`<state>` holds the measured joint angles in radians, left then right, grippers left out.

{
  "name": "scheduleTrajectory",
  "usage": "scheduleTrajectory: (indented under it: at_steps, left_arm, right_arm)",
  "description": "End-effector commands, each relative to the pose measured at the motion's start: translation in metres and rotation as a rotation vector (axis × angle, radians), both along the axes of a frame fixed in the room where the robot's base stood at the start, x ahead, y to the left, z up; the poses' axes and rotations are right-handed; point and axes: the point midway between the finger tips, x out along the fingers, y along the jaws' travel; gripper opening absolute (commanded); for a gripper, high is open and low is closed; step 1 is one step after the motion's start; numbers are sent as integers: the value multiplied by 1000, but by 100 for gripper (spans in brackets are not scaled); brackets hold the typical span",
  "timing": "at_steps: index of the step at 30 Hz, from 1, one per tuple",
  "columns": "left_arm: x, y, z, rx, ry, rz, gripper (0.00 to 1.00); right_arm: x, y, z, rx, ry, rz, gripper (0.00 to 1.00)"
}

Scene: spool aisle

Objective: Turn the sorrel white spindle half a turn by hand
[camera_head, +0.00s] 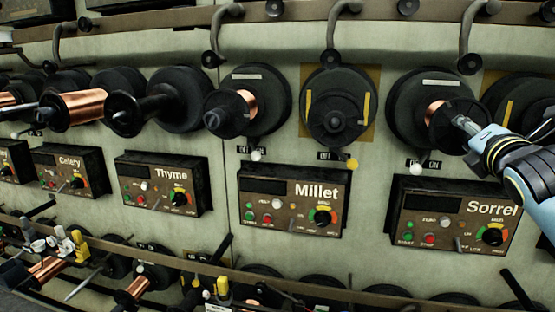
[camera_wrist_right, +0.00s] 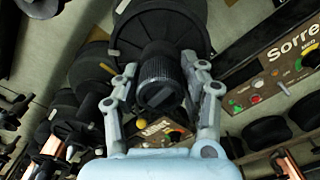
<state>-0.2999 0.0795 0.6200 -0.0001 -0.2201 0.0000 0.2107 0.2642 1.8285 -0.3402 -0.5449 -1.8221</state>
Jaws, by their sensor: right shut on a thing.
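The sorrel spindle (camera_head: 404,103) is a black disc with a pale stripe near its top, a copper winding and a dark hub, on the wall above the Sorrel panel (camera_head: 450,221). My right gripper (camera_head: 460,122) reaches in from the right and is shut on the hub. In the right wrist view, its two grey fingers (camera_wrist_right: 161,72) stand on either side of the black ribbed hub (camera_wrist_right: 157,68), with the large disc (camera_wrist_right: 152,22) behind. The gripper covers part of the hub in the head view. My left gripper is not in view.
The Millet spindle (camera_head: 338,82) with yellow marks is left of it, above the Millet panel (camera_head: 290,198). The Thyme panel (camera_head: 164,183) is farther left. Hooked arms (camera_head: 470,35) hang above the discs. A brown rail (camera_head: 300,280) runs below, with more spools under it.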

Motion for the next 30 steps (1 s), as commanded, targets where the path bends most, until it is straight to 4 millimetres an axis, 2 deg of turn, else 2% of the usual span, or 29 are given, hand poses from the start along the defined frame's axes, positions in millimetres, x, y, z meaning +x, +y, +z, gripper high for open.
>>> scheduleTrajectory:
  at_steps: [6,9,17,18,24,30]
  left_arm:
    - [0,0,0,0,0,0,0]
    - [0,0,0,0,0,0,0]
    - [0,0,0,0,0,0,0]
    - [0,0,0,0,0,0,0]
    - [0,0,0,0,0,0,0]
    - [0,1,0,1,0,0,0]
  right_arm:
    - [0,0,0,-399,96,-1,10]
    - [0,0,0,-521,126,0,10]
    - [0,0,0,-580,138,0,10]
    - [0,0,1,-579,138,0,44]
    - [0,0,0,-578,138,0,70]
    - [0,0,0,-577,138,0,70]
